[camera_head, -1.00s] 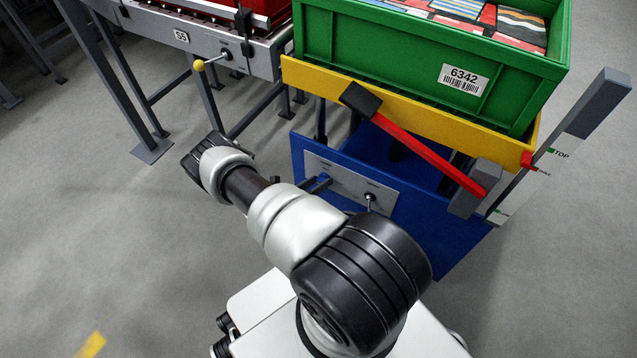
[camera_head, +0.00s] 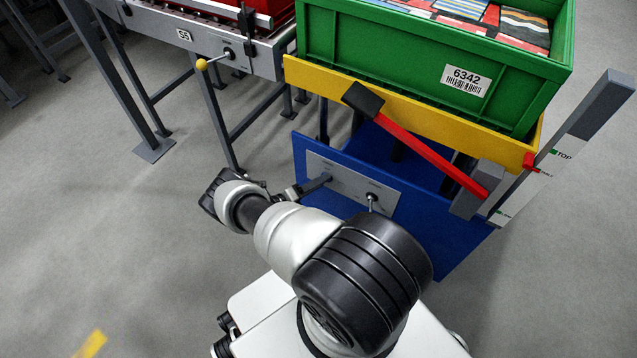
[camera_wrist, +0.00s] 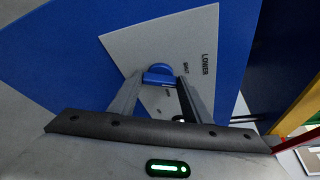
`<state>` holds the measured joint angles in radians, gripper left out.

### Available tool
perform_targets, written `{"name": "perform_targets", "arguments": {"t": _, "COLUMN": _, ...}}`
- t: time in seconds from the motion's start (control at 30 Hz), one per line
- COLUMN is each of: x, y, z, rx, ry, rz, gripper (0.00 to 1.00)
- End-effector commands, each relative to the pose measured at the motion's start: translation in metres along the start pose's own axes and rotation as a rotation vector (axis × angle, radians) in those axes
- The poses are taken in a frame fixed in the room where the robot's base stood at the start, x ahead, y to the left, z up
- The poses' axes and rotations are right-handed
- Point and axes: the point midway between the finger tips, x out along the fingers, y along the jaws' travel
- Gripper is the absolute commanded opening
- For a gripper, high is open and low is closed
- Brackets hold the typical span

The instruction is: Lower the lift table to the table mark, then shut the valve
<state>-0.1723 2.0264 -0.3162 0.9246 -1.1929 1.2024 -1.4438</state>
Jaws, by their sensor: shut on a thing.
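The lift table has a yellow top (camera_head: 420,101) bearing a green crate (camera_head: 420,50) labelled 6342, above a blue base (camera_head: 440,235). A grey post (camera_head: 590,115) at its right carries a scale with a green TOP mark (camera_head: 554,152). The blue valve handle (camera_wrist: 158,76) is on the grey panel (camera_wrist: 130,45), near the words LOWER and SHUT. My gripper (camera_wrist: 158,84) is shut on this handle, its fingers either side. My gripper (camera_head: 290,192) reaches the panel's left end.
A red lever (camera_head: 430,155) with a black grip slants across the table's front. A second small lever (camera_head: 373,201) stands on the panel. A roller conveyor (camera_head: 205,35) with a yellow-knobbed lever (camera_head: 202,64) stands at the left. The floor at the lower left is clear.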

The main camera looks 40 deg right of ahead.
Motion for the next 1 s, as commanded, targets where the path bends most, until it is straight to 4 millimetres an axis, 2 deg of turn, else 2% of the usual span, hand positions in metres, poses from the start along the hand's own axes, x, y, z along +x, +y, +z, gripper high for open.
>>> {"name": "perform_targets", "arguments": {"t": 0.53, "x": -0.0008, "y": 0.0010, "z": -0.0001, "rx": -0.025, "ry": 0.000, "rz": -0.008, "gripper": 0.21}}
{"name": "perform_targets", "arguments": {"t": 0.57, "x": -0.0007, "y": 0.0010, "z": -0.0001, "rx": -0.024, "ry": -0.001, "rz": -0.008, "gripper": 0.47}}
{"name": "perform_targets", "arguments": {"t": 0.67, "x": -0.0006, "y": 0.0008, "z": 0.0000, "rx": -0.024, "ry": -0.001, "rz": -0.008, "gripper": 0.62}}
{"name": "perform_targets", "arguments": {"t": 1.0, "x": -0.0029, "y": 0.0005, "z": 0.0005, "rx": -0.023, "ry": -0.001, "rz": -0.009, "gripper": 0.62}}
